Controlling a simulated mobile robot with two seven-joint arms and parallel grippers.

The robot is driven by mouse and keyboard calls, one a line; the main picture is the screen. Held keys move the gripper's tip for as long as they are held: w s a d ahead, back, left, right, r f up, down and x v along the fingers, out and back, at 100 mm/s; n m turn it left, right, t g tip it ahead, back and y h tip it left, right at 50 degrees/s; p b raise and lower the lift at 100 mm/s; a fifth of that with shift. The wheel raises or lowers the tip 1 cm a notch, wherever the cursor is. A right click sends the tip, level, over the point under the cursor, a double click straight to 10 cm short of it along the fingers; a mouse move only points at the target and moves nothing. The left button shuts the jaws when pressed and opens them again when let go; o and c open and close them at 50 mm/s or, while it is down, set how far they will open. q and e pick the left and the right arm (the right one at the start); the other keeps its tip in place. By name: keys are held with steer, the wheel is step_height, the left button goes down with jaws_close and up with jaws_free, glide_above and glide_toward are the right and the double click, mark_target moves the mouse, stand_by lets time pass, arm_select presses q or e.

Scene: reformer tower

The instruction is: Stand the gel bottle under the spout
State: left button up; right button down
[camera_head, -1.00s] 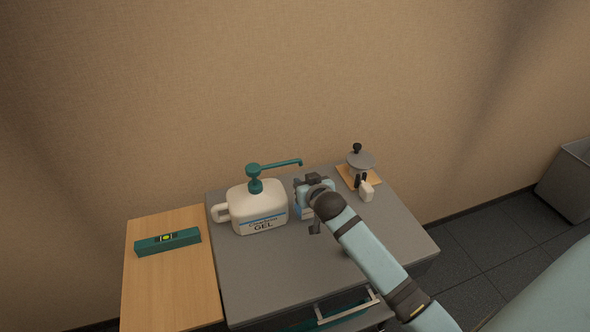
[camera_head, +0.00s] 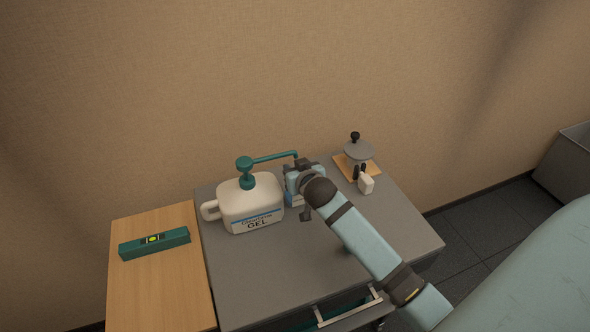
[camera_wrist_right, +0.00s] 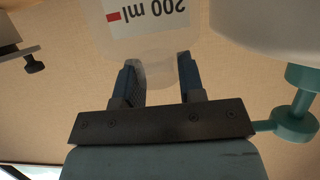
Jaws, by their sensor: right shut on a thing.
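The small translucent gel bottle (camera_wrist_right: 150,30) has a label reading 200 ml, upside down in the right wrist view. My right gripper (camera_wrist_right: 158,85) is shut on its narrow neck end. In the head view my right gripper (camera_head: 303,172) is just right of the big white GEL jug (camera_head: 252,205) and hides much of the bottle. The jug's teal pump has a long spout (camera_head: 272,157) whose tip ends close to the gripper. I cannot tell whether the bottle touches the grey top. My left gripper is out of view.
The grey cabinet top (camera_head: 250,275) is clear in front. A wooden board (camera_head: 165,290) with a green level (camera_head: 154,243) lies at left. A grey-lidded item with a black knob (camera_head: 357,150) and a small white object (camera_head: 366,184) stand at right. A drawer (camera_head: 345,312) is partly open.

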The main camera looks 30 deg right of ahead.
steer(key=shift+f, duration=0.2)
steer(key=c, duration=0.8)
jaws_free()
steer(key=shift+c, duration=0.2)
steer(key=shift+o, duration=0.6)
steer(key=shift+r, duration=0.15)
steer(key=shift+s+a+r, duration=0.1)
steer(key=shift+s+r, duration=0.05)
steer(key=shift+s, duration=0.05)
steer(key=v, duration=1.1)
steer(key=shift+s, duration=0.25)
